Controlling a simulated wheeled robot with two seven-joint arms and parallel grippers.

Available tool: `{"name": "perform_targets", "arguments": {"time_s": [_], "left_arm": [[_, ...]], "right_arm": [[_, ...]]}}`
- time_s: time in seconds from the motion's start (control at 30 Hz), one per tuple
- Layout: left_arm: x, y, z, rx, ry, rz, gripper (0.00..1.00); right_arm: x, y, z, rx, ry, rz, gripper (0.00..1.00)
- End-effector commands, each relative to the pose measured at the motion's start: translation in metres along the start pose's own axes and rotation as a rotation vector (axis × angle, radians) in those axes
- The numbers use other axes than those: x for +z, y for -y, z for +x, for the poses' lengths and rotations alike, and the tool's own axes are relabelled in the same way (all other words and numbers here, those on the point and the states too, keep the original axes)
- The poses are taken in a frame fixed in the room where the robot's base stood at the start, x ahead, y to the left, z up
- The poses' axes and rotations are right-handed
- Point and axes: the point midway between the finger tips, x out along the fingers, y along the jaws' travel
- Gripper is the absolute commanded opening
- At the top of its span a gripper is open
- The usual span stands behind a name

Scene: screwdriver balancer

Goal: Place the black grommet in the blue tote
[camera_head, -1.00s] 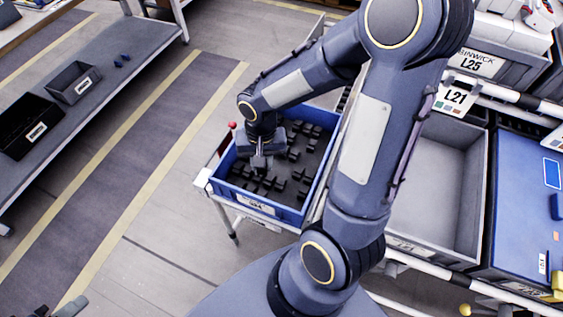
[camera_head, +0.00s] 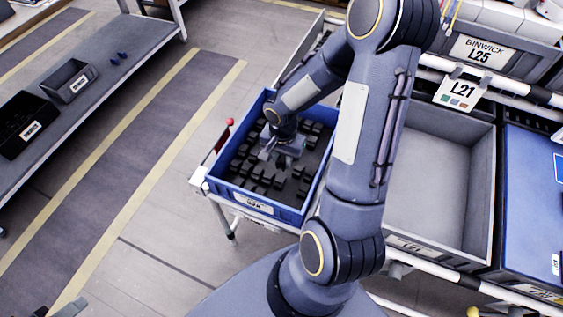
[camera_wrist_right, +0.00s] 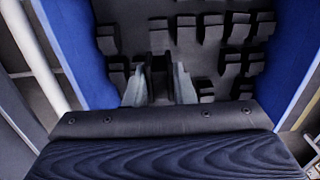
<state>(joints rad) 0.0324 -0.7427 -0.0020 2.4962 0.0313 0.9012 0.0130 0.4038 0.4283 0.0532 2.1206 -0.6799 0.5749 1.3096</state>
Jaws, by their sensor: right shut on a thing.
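The blue tote (camera_head: 275,208) stands on a wheeled frame in the middle of the head view. Several black blocky pieces lie on its floor, and its blue walls show in the wrist view (camera_wrist_right: 80,50). My right gripper (camera_head: 276,158) is inside the tote's outline, pointing down. In the wrist view my right gripper (camera_wrist_right: 159,88) is shut on a dark piece, the black grommet (camera_wrist_right: 159,74), between its grey fingers. Other black pieces are close around it.
A grey bin (camera_head: 430,185) under the L21 label stands right of my right arm, with a blue surface beyond it. A shelf (camera_head: 95,85) with dark bins stands at the left. The floor between shelf and tote is clear.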

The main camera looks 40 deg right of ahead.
Motion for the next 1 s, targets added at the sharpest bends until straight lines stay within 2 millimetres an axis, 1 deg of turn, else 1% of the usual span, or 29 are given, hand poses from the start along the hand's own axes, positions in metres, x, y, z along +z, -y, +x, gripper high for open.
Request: {"name": "perform_targets", "arguments": {"time_s": [0.03, 0.17, 0.27, 0.33, 0.43, 0.53, 0.73, 1.0], "left_arm": [[0.000, 0.000, 0.000, 0.000, 0.000, 0.000, 0.36], [0.000, 0.000, 0.000, 0.000, 0.000, 0.000, 0.36], [0.000, 0.000, 0.000, 0.000, 0.000, 0.000, 0.36], [0.001, 0.001, 0.003, 0.000, 0.000, 0.000, 0.36], [0.002, 0.002, 0.004, 0.000, 0.000, 0.000, 0.36], [0.002, 0.002, 0.004, 0.000, 0.000, 0.000, 0.36], [0.002, 0.002, 0.004, 0.000, 0.000, 0.000, 0.36], [0.006, 0.005, 0.011, 0.000, 0.000, 0.000, 0.36]], "right_arm": [[-0.004, 0.003, 0.006, 0.001, 0.002, 0.000, 0.01], [-0.010, 0.007, 0.014, -0.001, 0.000, 0.001, 0.01], [-0.015, 0.010, 0.023, 0.001, 0.001, 0.001, 0.01], [-0.014, 0.009, 0.036, 0.003, 0.002, -0.001, 0.01], [-0.014, 0.009, 0.048, 0.002, 0.001, 0.000, 0.01], [-0.015, 0.009, 0.051, 0.000, -0.001, 0.001, 0.01], [-0.015, 0.009, 0.051, -0.001, -0.001, 0.001, 0.01], [-0.014, 0.010, 0.057, -0.001, -0.002, -0.001, 0.01]]}}
